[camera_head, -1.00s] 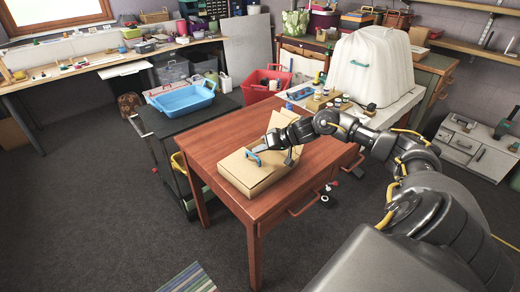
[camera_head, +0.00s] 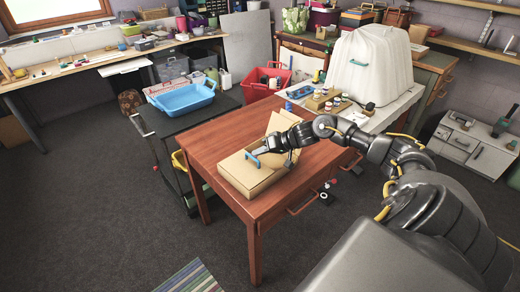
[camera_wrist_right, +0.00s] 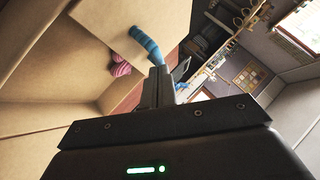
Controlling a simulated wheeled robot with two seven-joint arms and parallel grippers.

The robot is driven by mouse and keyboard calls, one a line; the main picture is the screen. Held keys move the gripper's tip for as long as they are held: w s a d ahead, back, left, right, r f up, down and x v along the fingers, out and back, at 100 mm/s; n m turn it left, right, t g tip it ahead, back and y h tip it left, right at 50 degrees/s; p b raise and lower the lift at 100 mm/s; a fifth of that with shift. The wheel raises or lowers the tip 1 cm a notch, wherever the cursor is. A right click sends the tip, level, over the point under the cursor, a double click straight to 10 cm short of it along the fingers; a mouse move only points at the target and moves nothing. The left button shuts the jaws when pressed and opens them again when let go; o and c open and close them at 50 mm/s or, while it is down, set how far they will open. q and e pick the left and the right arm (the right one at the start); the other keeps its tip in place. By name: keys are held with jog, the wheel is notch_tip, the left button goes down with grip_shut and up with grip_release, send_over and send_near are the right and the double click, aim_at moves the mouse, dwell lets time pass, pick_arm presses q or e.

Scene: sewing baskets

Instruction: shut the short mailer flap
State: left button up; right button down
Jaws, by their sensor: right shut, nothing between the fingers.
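The cardboard mailer (camera_head: 252,180) sits on the red-brown table, with a tall panel (camera_head: 284,124) standing up at its far side. My right gripper (camera_head: 256,154) reaches in from the right and is over the mailer, its fingers shut and empty. In the right wrist view the shut fingers (camera_wrist_right: 158,82) are among tan cardboard walls, beside a cardboard panel (camera_wrist_right: 85,40). A blue banded piece (camera_wrist_right: 146,44) shows near the fingertips, and a pink striped piece (camera_wrist_right: 121,66) lies past the panel edge. I cannot tell whether the fingers touch the panel. My left gripper is not in view.
The wooden table (camera_head: 215,145) is bare left of the mailer. A black cart with a blue tray (camera_head: 182,98) stands to the left. Jars on a board (camera_head: 328,100) and a white covered machine (camera_head: 370,68) stand behind. A red bin (camera_head: 268,82) is at the back.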

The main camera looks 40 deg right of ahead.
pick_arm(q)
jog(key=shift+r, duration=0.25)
pick_arm(e)
jog(key=shift+r, duration=0.3)
